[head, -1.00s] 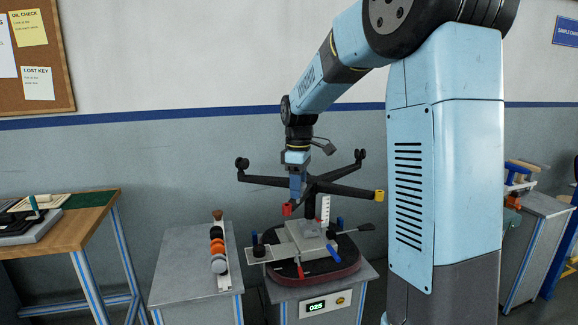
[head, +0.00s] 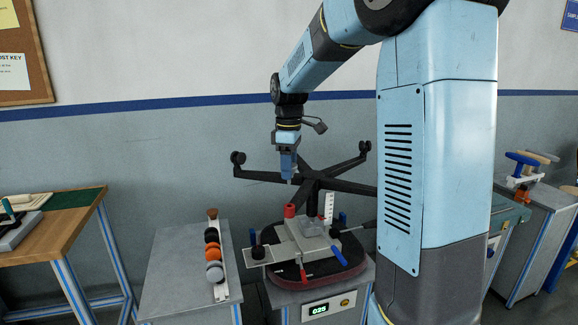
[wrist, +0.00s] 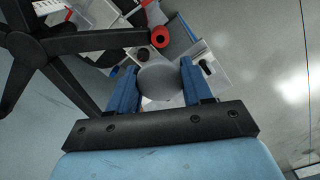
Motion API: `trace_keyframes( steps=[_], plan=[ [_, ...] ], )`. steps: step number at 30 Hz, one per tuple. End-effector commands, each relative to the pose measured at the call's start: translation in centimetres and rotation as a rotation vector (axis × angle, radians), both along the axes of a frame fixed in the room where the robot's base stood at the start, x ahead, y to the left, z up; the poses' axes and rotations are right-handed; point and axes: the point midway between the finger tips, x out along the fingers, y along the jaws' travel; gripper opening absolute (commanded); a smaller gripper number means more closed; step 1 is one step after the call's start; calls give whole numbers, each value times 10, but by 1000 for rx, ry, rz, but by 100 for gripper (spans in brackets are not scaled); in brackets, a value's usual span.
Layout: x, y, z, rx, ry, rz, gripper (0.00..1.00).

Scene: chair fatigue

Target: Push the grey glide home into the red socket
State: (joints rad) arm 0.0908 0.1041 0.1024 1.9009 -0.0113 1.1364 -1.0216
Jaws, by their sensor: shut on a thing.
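My gripper (head: 288,180) points down above the red socket (head: 290,210), with a gap between them. In the wrist view its two blue fingers (wrist: 160,88) are shut on the grey glide (wrist: 160,80), a round grey piece whose broad face shows. The red socket also shows in the wrist view (wrist: 160,36), just beyond the glide, as a red ring with a dark hole. In the head view the glide is too small to make out between the fingertips. The socket stands near the front of the black chair base (head: 312,182).
A grey fixture (head: 305,240) with blue and red handles sits below the base on a round dark-red pad (head: 335,278). A rack (head: 218,292) with several black, orange and grey pieces stands on the left cabinet (head: 180,265). A workbench (head: 75,235) is at far left.

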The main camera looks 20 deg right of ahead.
Motion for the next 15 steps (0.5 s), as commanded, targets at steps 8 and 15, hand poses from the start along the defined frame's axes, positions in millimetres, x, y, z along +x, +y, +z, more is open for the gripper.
trace_keyframes(
  steps=[8, 15],
  plan=[
    [0, -1, -11, 1, 2, -13, 23],
    [-1, -1, -30, 1, 3, -12, 23]
  ],
)
